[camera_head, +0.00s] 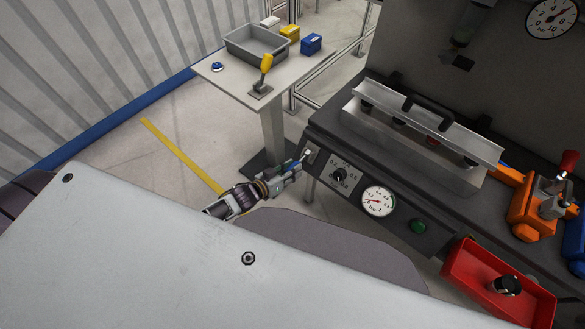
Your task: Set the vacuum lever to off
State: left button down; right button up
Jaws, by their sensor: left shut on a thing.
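My right gripper is not in view.
Right of the lever are a black knob (339,175), a round gauge (378,201) and a green button (418,227). A side table (215,71) behind holds a grey bin (257,43) and a yellow-handled lever (265,66). A red tray (476,271) is at lower right.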

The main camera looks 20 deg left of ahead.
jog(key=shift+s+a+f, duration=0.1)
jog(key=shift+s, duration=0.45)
pick_arm(q)
jog(key=c, duration=1.1)
grip_release()
jog(key=shift+f, duration=0.1)
jog(key=shift+s, duration=0.1)
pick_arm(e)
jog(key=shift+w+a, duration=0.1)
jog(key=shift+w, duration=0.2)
pick_arm(q)
jog(key=shift+s+a, duration=0.1)
jog(key=shift+v, duration=5.8)
